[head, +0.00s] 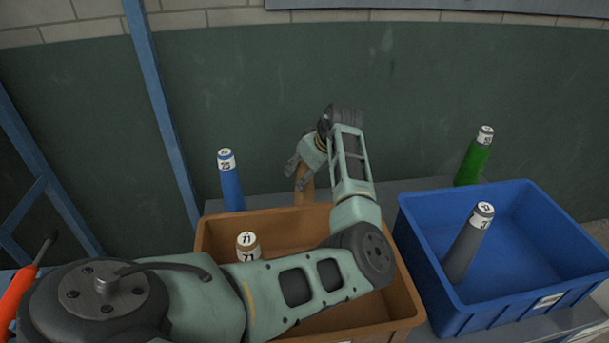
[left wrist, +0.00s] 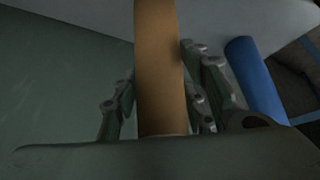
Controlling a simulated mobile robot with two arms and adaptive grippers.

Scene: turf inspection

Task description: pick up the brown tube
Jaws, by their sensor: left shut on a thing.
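A brown tube (head: 305,190) stands behind the brown crate in the head view, its upper part hidden by my left gripper (head: 300,172). In the left wrist view the brown tube (left wrist: 160,70) runs between the two fingers of my left gripper (left wrist: 163,95). The fingers are shut on it. I cannot tell whether its lower end touches the table. A second tube, brownish with a white cap marked 71 (head: 247,247), stands in the brown crate. My right gripper is not in view.
The brown crate (head: 212,238) and a blue crate (head: 440,285) with a grey tube (head: 467,245) inside stand in front. A blue tube (head: 231,188) is left of the held tube, and a green tube (head: 474,162) is at the back right. A green wall (head: 270,100) rises behind.

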